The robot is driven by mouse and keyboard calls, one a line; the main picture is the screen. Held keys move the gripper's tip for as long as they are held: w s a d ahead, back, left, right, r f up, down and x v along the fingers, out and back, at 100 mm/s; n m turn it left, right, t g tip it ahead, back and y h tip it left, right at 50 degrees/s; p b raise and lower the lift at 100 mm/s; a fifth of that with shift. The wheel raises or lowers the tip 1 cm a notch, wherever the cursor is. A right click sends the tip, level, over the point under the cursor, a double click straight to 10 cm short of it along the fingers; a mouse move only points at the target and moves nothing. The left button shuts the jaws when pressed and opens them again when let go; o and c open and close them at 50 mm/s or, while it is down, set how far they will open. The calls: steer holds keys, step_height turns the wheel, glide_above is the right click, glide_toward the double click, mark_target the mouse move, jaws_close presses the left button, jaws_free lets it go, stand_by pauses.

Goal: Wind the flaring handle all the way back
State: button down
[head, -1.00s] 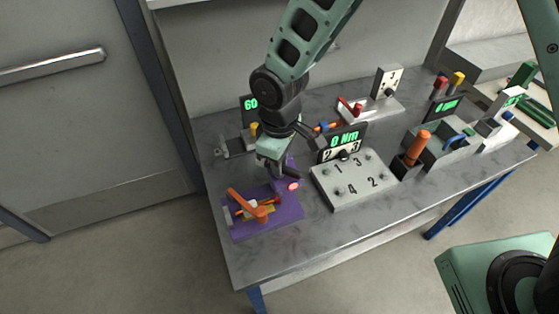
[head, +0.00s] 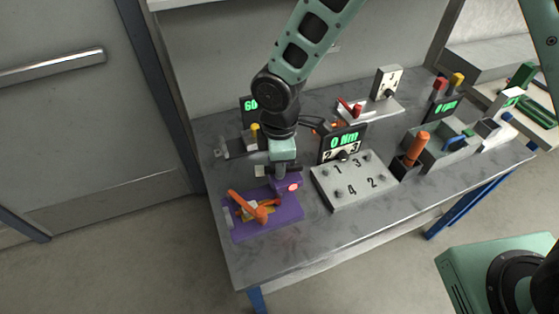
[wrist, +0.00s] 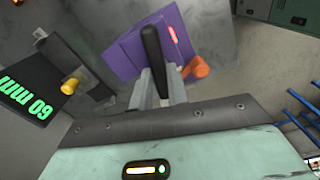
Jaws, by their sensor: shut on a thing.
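The purple flaring fixture (head: 285,211) lies at the bench's front left, with an orange lever (head: 252,206) across its top. My gripper (head: 278,170) is at the fixture's rear, pointing down. In the wrist view, its two grey fingers (wrist: 160,86) are shut on a black bar-shaped handle (wrist: 152,48), which appears to be the flaring handle. The bar sticks out beyond the fingers over the purple fixture. Its joint with the fixture is hidden. A red light (wrist: 172,34) glows on the fixture. An orange end (wrist: 197,68) shows right of the fingers.
A green "60" display (head: 250,104) stands behind my gripper, with a yellow knob (wrist: 70,86) beside it. A numbered grey plate (head: 350,185) with a "0 Nm" display (head: 345,140) stands close on the right. The bench front (head: 300,250) is clear.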

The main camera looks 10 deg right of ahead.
steer(key=shift+w+r, duration=0.1)
steer(key=c, duration=1.4)
jaws_free()
steer(key=shift+o, duration=0.2)
step_height(320, 180, up, 17)
steer(key=b, duration=0.2)
steer(key=shift+r, duration=0.2)
